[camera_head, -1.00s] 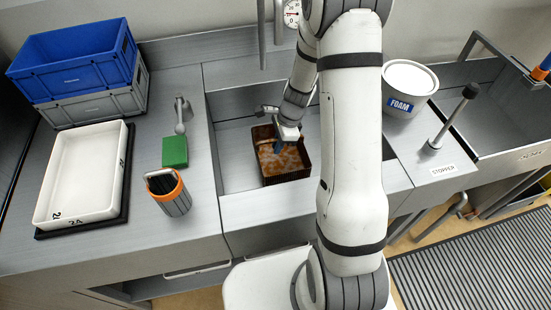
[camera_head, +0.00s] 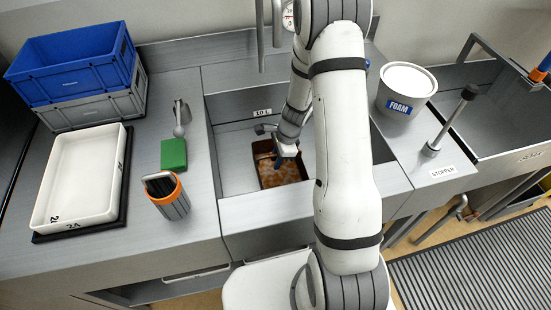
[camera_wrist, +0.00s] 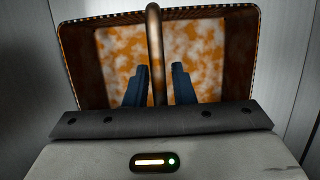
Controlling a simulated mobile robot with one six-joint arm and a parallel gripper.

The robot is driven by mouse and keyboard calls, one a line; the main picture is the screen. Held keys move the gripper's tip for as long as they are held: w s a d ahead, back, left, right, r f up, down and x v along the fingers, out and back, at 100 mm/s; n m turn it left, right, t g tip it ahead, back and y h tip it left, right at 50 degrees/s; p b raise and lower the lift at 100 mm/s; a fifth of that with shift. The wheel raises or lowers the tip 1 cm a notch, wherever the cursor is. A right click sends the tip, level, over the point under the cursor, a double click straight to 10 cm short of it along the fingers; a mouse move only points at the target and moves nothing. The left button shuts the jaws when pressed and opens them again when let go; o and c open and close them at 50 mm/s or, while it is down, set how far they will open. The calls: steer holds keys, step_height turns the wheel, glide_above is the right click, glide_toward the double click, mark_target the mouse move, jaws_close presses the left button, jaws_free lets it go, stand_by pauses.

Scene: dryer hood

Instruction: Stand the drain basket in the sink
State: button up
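The drain basket (camera_head: 262,176) is a dark brown square basket with a mottled orange-and-white inside. It is inside the grey metal sink (camera_head: 236,178), roughly upright, near the front wall. I cannot tell whether its underside touches the sink floor. My gripper (camera_head: 278,162) reaches down into the basket from above. In the wrist view the basket (camera_wrist: 238,60) has a speckled rim and a thin bar handle (camera_wrist: 154,30).
A faucet (camera_head: 261,40) hangs over the back of the sink. A FOAM tub (camera_head: 405,88) and the stopper (camera_head: 433,146) stand to the right. A green sponge (camera_head: 174,153), a dark cup with an orange rim (camera_head: 172,204), a white tray (camera_head: 75,215) and stacked crates (camera_head: 75,68) are left.

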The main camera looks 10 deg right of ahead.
steer(key=shift+o, duration=0.9)
steer(key=shift+r, duration=0.25)
steer(key=v, duration=1.2)
steer(key=s+a+r+n+t+h, duration=0.2)
steer(key=s+r+n+t+h, duration=0.1)
steer(key=s+r+n, duration=1.5)
steer(key=shift+s+a+r, duration=0.4)
steer(key=shift+s+r, duration=0.05)
steer(key=shift+s, duration=0.45)
